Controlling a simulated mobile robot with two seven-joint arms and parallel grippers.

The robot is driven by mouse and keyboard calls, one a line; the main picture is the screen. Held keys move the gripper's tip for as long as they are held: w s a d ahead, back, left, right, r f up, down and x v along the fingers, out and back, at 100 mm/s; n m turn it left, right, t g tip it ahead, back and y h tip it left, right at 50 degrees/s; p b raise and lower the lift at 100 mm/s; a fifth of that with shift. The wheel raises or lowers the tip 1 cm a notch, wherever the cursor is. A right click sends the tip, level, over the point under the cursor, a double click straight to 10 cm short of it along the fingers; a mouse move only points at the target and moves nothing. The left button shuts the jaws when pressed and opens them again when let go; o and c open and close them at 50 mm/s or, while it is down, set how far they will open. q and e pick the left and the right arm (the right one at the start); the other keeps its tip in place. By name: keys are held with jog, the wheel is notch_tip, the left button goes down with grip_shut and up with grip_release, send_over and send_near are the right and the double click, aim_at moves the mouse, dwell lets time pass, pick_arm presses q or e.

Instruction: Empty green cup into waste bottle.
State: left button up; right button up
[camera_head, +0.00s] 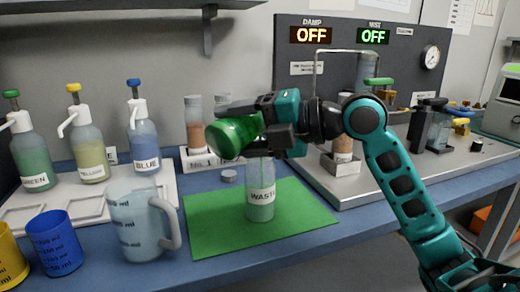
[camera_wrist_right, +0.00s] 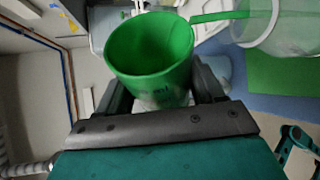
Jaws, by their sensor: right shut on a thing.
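My right gripper (camera_head: 273,125) is shut on the green cup (camera_head: 233,135) and holds it tilted on its side, mouth to the left, above the waste bottle (camera_head: 261,195). The bottle stands upright on the green mat (camera_head: 215,222), clear, with a "WASTE" label and greenish contents low down. In the wrist view the cup (camera_wrist_right: 150,45) sits between the fingers of my right gripper (camera_wrist_right: 165,95). A narrow green streak runs from the cup's rim to the clear bottle (camera_wrist_right: 280,28), and looks like liquid. The bottle's mouth is mostly hidden in the head view. My left gripper is out of view.
A clear jug (camera_head: 143,222), a blue cup (camera_head: 55,243) and a yellow cup (camera_head: 10,262) stand at the left front. Green, yellow and blue pump bottles (camera_head: 145,145) stand behind. A loose cap (camera_head: 228,176) lies behind the mat. A metal apparatus base (camera_head: 350,185) is at right.

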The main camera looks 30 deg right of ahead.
jog(key=shift+w+d+r+m+t+y+b, duration=0.1)
jog(key=shift+d+r+m+t+y+b, duration=0.2)
jog(key=shift+m, duration=0.5)
jog(key=shift+w+d+r+m+g+y+b, duration=0.1)
jog(key=shift+d+r+m+y, duration=0.2)
jog(key=shift+r+m+y, duration=0.4)
jog(key=shift+w+d+r+m+t+y+b, duration=0.1)
jog(key=shift+d+r+m+t+y+b, duration=0.15)
jog(key=shift+m, duration=0.65)
dwell(5.6)
